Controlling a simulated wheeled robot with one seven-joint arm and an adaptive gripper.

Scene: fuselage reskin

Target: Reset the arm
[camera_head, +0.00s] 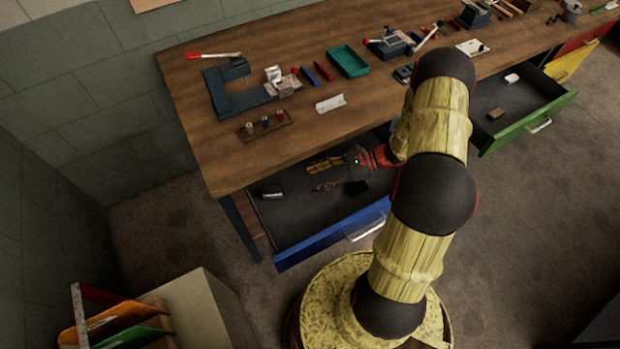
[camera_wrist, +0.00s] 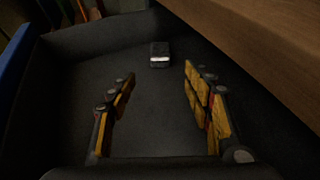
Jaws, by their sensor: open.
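My arm reaches from my round base up and over toward the bench. My gripper (camera_head: 325,165) is over the open blue drawer (camera_head: 330,238), near the bench's front edge. In the wrist view my gripper (camera_wrist: 158,80) is open, with its two yellow-padded fingers apart and nothing between them. A small dark block with a pale face (camera_wrist: 160,54) lies on the drawer floor beyond the fingertips. In the head view a small grey object (camera_head: 272,192) lies at the drawer's left. My wrist partly hides the drawer's right side.
The wooden bench (camera_head: 230,170) overhangs the back of the drawer and carries a green tray (camera_head: 348,61), a peg rack (camera_head: 266,126) and clamping tools. An open green drawer (camera_head: 528,122) is at the right. A file box (camera_head: 125,325) stands lower left.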

